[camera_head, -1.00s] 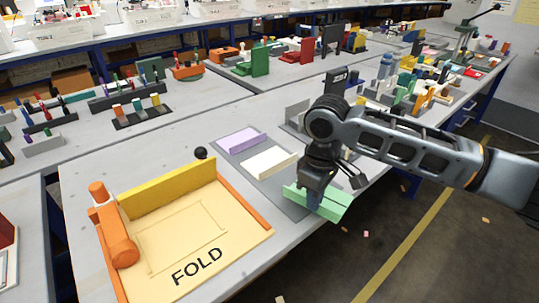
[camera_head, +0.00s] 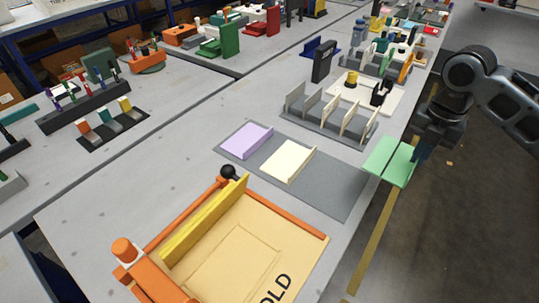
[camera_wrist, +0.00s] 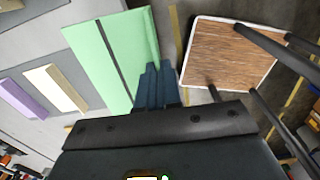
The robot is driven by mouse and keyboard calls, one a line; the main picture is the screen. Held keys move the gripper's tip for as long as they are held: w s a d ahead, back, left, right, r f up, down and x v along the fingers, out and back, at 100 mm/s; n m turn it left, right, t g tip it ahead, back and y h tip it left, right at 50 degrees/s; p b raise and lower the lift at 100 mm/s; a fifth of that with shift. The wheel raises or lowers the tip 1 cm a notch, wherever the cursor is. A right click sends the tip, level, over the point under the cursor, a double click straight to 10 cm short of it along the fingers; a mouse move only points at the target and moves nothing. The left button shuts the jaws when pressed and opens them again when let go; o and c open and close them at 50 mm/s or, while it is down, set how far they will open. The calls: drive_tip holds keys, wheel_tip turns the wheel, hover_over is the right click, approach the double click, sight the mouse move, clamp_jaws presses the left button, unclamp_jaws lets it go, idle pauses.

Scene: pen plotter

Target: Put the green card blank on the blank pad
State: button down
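The green card blank (camera_head: 380,156) is a flat light-green panel with a dark line across it. My gripper (camera_head: 420,150) is at its right edge in the head view. In the wrist view the fingers (camera_wrist: 156,84) are closed on the edge of the green card blank (camera_wrist: 84,58). The card is off the grey mat, at the table's right edge and partly over the floor. A tan board with a rectangular outline (camera_head: 232,262) and partly visible lettering lies at the lower front. I cannot tell for sure whether this outline is the blank pad.
A purple card (camera_head: 246,140) and a cream card (camera_head: 288,162) lie on the grey mat (camera_head: 335,190), whose right end is bare. A yellow flap (camera_head: 205,222) and orange rails border the tan board. A slotted rack (camera_head: 325,115) stands behind the mat. A brown-topped stool (camera_wrist: 232,52) shows below.

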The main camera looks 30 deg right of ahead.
sight(367, 162)
drive_tip(key=shift+a+n, duration=0.3)
drive_tip(key=w+a+f+p, duration=0.1)
drive_tip(key=w+a+f, duration=0.1)
drive_tip(key=w+a+f+p, duration=0.1)
drive_tip(key=w+a+f, duration=0.1)
drive_tip(key=a, duration=0.1)
drive_tip(key=w+a+f, duration=0.2)
drive_tip(key=w+a, duration=0.1)
drive_tip(key=shift+a+f+p, duration=0.1)
drive_tip(key=shift+f+p, duration=0.2)
drive_tip(key=shift+p, duration=0.1)
drive_tip(key=shift+w+f+p, duration=0.1)
drive_tip(key=shift+f+p, duration=0.25)
drive_tip(key=shift+f, duration=1.75)
drive_tip(key=shift+f, duration=0.15)
drive_tip(key=c, duration=1.3)
unclamp_jaws()
drive_tip(key=shift+c, duration=0.2)
